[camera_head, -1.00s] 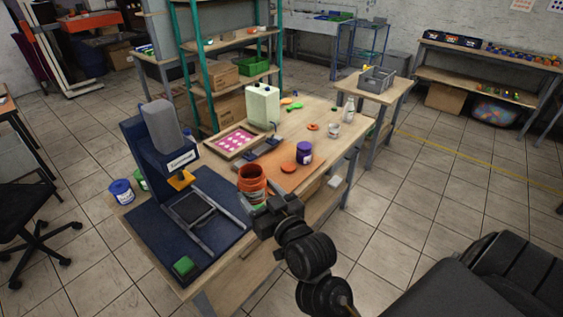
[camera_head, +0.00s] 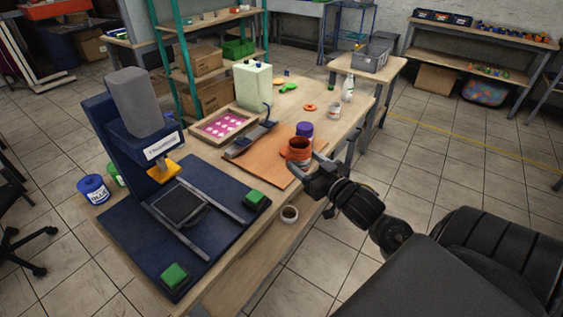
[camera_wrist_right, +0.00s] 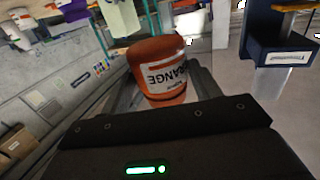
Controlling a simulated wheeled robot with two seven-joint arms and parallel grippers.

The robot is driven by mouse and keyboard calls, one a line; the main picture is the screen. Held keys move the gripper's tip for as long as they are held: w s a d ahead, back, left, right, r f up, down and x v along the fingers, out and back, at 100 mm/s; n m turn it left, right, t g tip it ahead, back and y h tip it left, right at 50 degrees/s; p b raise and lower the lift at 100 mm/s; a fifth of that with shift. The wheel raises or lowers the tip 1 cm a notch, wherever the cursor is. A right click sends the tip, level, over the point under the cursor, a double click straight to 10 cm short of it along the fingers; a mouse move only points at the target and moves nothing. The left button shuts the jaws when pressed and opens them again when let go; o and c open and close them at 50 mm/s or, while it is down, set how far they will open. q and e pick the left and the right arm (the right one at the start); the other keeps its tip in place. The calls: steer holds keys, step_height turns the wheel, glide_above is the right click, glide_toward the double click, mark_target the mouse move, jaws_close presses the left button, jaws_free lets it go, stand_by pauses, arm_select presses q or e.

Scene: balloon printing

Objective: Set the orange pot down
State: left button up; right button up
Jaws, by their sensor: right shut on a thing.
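The orange pot (camera_head: 298,155) is in my right gripper (camera_head: 311,172), at the right end of the orange board (camera_head: 262,156) in the head view. The pot looks upright and open at the top. I cannot tell whether its base touches the board. In the right wrist view the pot (camera_wrist_right: 160,62) sits between the two fingers (camera_wrist_right: 160,90), its label reading "ORANGE". The gripper is shut on it. My left gripper is not in view.
A purple pot (camera_head: 304,130) stands just behind the orange pot. An orange lid (camera_head: 309,107), a white cup (camera_head: 334,110) and a bottle (camera_head: 348,88) stand farther back. The blue press (camera_head: 135,130) is at left.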

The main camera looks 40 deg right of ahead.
steer(key=shift+w+d+f, duration=0.15)
steer(key=shift+d+f, duration=0.05)
steer(key=shift+d, duration=0.25)
steer(key=shift+w+d+f, duration=0.1)
steer(key=shift+d+f, duration=0.1)
steer(key=shift+d, duration=0.2)
steer(key=w+d+f, duration=0.1)
steer(key=w+f, duration=0.3)
steer(key=w, duration=0.4)
glide_above(287, 175)
steer(key=f, duration=0.4)
steer(key=shift+s+a+f+b, duration=0.1)
steer(key=shift+s+f+b, duration=0.2)
steer(key=shift+s+b, duration=0.05)
steer(key=shift+w+f, duration=0.3)
steer(key=shift+f, duration=0.05)
step_height(287, 175, down, 3)
steer(key=shift+w+f, duration=0.1)
steer(key=shift+w, duration=0.05)
steer(key=shift+f, duration=0.1)
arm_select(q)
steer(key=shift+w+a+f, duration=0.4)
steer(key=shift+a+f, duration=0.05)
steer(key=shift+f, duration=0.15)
